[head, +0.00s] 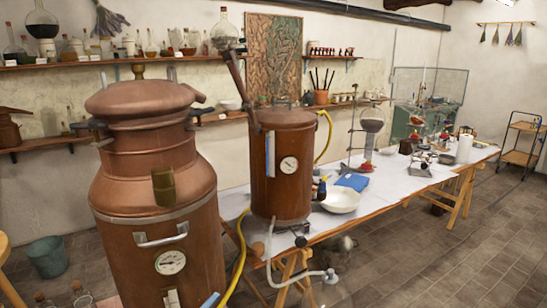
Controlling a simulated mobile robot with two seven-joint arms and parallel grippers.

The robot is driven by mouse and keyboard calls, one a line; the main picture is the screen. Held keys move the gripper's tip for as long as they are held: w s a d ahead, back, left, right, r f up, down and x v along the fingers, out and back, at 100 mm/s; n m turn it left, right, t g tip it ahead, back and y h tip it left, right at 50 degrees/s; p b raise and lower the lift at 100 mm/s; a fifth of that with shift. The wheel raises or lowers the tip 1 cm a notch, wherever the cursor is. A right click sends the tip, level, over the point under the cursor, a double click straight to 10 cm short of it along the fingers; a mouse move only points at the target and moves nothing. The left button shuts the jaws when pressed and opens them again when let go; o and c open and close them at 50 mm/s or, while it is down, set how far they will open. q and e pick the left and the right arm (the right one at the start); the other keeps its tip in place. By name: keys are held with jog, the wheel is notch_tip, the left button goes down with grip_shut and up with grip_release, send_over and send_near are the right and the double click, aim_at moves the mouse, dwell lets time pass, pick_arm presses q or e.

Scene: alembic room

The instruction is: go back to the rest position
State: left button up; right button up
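Neither of my grippers nor my arms shows in the head view, so I cannot see their pose or whether they hold anything. A large copper still (150,200) with a domed lid stands close in front on the left. A smaller copper vessel (283,175) with a round dial stands behind it at the near end of a long table (225,205).
A yellow hose (239,262) hangs by the still. A bucket (47,256) stands at left. A wheeled cart (522,143) stands far right. Floor (470,245) at right is clear.

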pick_arm(q)
jog(key=s+a+f+n+g+y, duration=0.3)
jog(key=s+a+f+n+y, duration=0.1)
jog(key=s+f, duration=0.7)
jog(key=s+a+f+n+g+y, duration=0.3)
jog(key=s+a+f+n+y, duration=0.2)
jog(key=s+f, duration=0.5)
notch_tip(320, 180, down, 4)
jog(key=shift+s+a+r+y, duration=0.1)
jog(key=shift+s+a+y, duration=0.25)
jog(key=shift+a+y, duration=0.15)
